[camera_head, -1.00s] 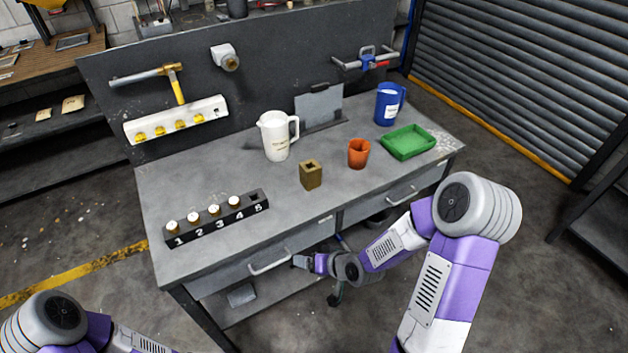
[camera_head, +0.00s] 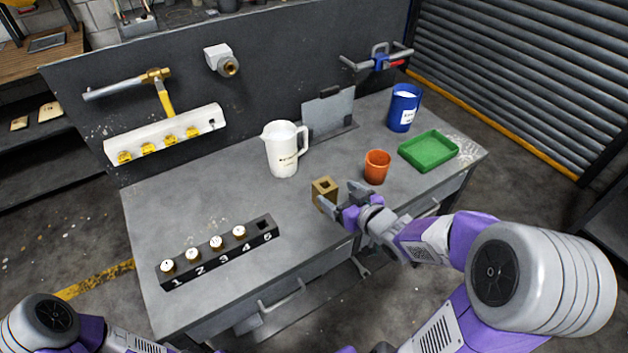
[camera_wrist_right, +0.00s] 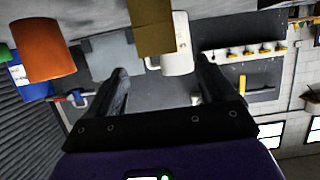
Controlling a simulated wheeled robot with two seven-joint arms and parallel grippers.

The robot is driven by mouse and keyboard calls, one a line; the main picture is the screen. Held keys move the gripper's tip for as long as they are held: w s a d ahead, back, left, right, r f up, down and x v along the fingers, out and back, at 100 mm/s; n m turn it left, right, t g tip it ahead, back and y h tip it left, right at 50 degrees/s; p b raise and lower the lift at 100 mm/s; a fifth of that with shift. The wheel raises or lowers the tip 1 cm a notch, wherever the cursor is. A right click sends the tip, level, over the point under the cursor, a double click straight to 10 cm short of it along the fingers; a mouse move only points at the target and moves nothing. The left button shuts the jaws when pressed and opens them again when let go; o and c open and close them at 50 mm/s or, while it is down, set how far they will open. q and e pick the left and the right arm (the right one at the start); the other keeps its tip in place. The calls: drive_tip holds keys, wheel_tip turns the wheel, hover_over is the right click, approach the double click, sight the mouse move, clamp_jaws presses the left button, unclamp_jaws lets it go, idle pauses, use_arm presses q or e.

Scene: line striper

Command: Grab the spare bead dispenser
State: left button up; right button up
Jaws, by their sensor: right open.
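No label marks a bead dispenser, so I cannot tell which item is the spare one. A small brass-coloured block (camera_head: 324,191) with a square hole in its top stands upright on the grey bench (camera_head: 215,190). My right gripper (camera_head: 341,198) is open and empty just right of the block, close to it. In the right wrist view the block (camera_wrist_right: 152,28) shows at the top, between the lines of the two open fingers (camera_wrist_right: 162,85) and beyond their tips. Whether a finger touches it I cannot tell. My left gripper is out of view; only part of that arm shows lower left.
An orange cup (camera_head: 376,167) stands right of the block, a white pitcher (camera_head: 284,150) behind it. A green tray (camera_head: 428,151) and blue mug (camera_head: 403,108) are farther right. A black numbered rack (camera_head: 218,252) holds several white-capped bottles; slot 5 is empty. A wall-mounted fitting (camera_head: 222,60) has a brass nozzle.

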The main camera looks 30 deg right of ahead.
sight(331, 191)
drive_tip(key=p+x, duration=0.2)
drive_tip(key=p, duration=0.1)
drive_tip(key=shift+w, duration=0.15)
drive_tip(key=shift+w+f, duration=0.1)
drive_tip(key=shift+f, duration=0.15)
drive_tip(key=b+x, duration=0.1)
drive_tip(key=x, duration=0.1)
drive_tip(key=b+x, duration=0.2)
drive_tip(key=x, duration=0.1)
drive_tip(key=shift+d+f, duration=0.1)
drive_tip(key=shift+f, duration=0.2)
drive_tip(key=shift+r, duration=0.1)
drive_tip(key=c, duration=1.5)
